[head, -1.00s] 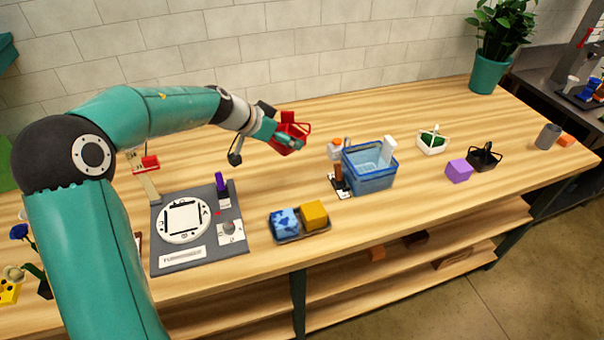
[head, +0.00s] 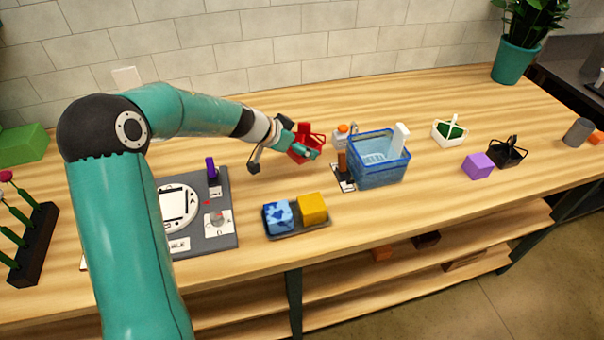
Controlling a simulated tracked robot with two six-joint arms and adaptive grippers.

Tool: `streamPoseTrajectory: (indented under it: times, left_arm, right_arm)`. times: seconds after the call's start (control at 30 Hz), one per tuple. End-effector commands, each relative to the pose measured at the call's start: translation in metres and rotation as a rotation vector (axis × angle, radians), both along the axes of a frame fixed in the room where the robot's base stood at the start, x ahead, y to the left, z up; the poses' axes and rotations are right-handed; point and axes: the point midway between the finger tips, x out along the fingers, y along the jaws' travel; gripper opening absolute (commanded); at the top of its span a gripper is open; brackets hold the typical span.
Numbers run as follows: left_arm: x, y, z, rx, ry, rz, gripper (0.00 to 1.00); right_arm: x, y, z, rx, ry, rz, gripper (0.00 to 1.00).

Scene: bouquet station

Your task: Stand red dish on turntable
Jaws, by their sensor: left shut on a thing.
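The red dish (head: 302,139), a small red basket-like piece with a thin dark handle, is in my left gripper (head: 305,152) above the back middle of the table. The left gripper is shut on it, and its fingers hide part of the dish. The turntable has a white round plate (head: 178,206) with black markings and sits on a grey base (head: 222,240) at left. My left arm hides the turntable's left part. The dish is up and to the right of the turntable, apart from it. My right gripper is not in view.
A blue basket (head: 378,178) stands right of the dish, beside small bottles. A tray (head: 305,229) with a blue patterned block and a yellow block (head: 313,207) lies in front. A purple lever (head: 211,167) rises from the turntable base. White and black baskets stand further right.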

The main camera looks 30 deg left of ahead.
Motion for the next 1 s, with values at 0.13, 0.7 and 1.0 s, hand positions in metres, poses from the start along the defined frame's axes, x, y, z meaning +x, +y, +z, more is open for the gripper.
streamPoseTrajectory:
  times: [0.13, 0.7, 1.0]
  left_arm:
    - [0.000, 0.001, -0.025, 0.001, -0.003, 0.002, 0.31]
    - [-0.001, 0.002, -0.071, 0.001, -0.002, 0.003, 0.31]
    - [-0.001, 0.001, -0.072, 0.000, -0.001, 0.003, 0.85]
  right_arm:
    - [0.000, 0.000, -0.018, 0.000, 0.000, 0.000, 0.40]
    - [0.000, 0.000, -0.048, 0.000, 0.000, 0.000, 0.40]
    - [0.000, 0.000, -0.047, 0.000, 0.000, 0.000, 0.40]
